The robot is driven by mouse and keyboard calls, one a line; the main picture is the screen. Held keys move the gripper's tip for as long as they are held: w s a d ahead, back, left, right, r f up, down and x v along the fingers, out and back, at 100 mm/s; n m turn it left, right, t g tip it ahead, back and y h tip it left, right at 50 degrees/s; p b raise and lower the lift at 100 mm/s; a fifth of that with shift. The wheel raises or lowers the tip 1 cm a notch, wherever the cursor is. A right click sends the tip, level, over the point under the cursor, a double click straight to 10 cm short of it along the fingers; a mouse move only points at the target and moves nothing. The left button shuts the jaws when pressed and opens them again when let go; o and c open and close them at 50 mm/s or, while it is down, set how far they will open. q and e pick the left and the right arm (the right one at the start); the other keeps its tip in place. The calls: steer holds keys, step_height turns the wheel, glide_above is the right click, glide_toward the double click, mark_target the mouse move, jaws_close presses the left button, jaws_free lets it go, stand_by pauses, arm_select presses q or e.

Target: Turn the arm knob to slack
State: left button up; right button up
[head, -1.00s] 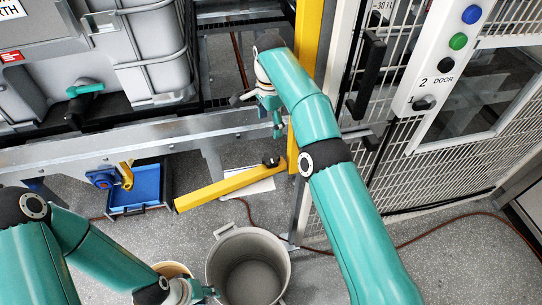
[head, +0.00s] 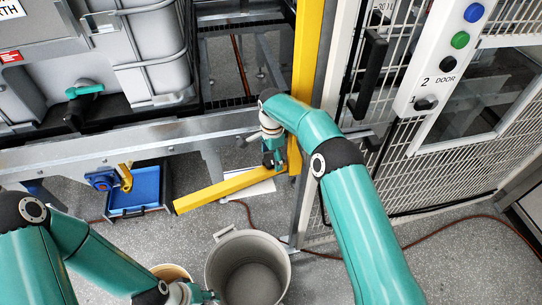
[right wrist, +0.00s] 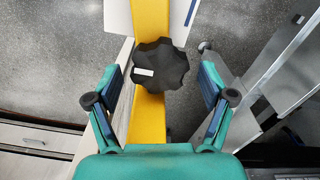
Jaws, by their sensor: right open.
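The arm knob (right wrist: 160,64) is black and lobed, with a white mark on its left part. It sits on a yellow arm (right wrist: 151,115), which also shows in the head view (head: 222,190). My right gripper (right wrist: 160,88) is open, with one finger on each side of the view, left and right of the knob. The fingers look apart from the knob. In the head view my right gripper (head: 271,160) hangs over the yellow arm near the yellow post and mostly hides the knob. My left gripper (head: 203,294) is low in the picture, its fingers unclear.
A yellow post (head: 306,60) stands right beside the yellow arm. A grey bin (head: 222,258) stands on the floor below. A blue tray (head: 146,188) is at left. A door panel with buttons (head: 441,55) and mesh fencing are at right.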

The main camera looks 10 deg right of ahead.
steer(key=c, duration=1.2)
steer(key=shift+o, duration=0.2)
steer(key=shift+n, duration=0.3)
steer(key=n+b, duration=0.1)
steer(key=n, duration=0.1)
steer(key=shift+a+n, duration=0.1)
steer(key=shift+n, duration=0.2)
steer(key=n+b, duration=0.1)
steer(key=n, duration=0.2)
steer(key=shift+w+n, duration=0.1)
steer(key=shift+n, duration=0.2)
steer(key=n, duration=0.5)
steer(key=shift+r, duration=0.1)
steer(key=n, duration=0.6)
steer(key=shift+a, duration=0.1)
